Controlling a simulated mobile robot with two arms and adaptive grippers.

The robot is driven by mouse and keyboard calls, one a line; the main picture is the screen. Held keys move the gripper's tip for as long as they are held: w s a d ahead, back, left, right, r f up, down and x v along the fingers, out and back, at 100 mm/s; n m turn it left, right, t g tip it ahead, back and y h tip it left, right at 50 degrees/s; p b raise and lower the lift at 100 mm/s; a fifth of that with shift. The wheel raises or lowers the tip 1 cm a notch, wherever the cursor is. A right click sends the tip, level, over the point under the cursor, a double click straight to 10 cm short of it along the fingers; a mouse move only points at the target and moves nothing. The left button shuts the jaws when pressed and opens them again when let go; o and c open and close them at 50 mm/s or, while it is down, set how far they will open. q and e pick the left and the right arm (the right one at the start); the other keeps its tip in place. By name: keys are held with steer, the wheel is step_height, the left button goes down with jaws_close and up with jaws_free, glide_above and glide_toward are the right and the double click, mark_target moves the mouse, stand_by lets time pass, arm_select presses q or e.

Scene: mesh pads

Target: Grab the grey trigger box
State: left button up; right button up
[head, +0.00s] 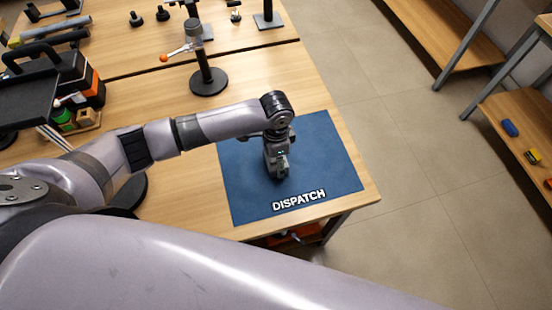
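I cannot make out a grey trigger box for certain in the head view. My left gripper (280,172) points down over the blue mat (325,150) marked DISPATCH, near its middle. Its fingers are small and dark grey in this view, so I cannot tell whether they are open, shut or around something. The gripper and wrist hide the part of the mat under them. My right gripper is not in view.
The wooden table (265,75) ends just right of the mat. A stand with a round black base (208,82) is behind my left arm. A black tray (30,103) and several tools crowd the left. Shelves (510,112) stand at right across open floor.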

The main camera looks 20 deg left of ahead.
arm_select(q)
steer(key=c, duration=0.9)
steer(key=shift+r, duration=0.1)
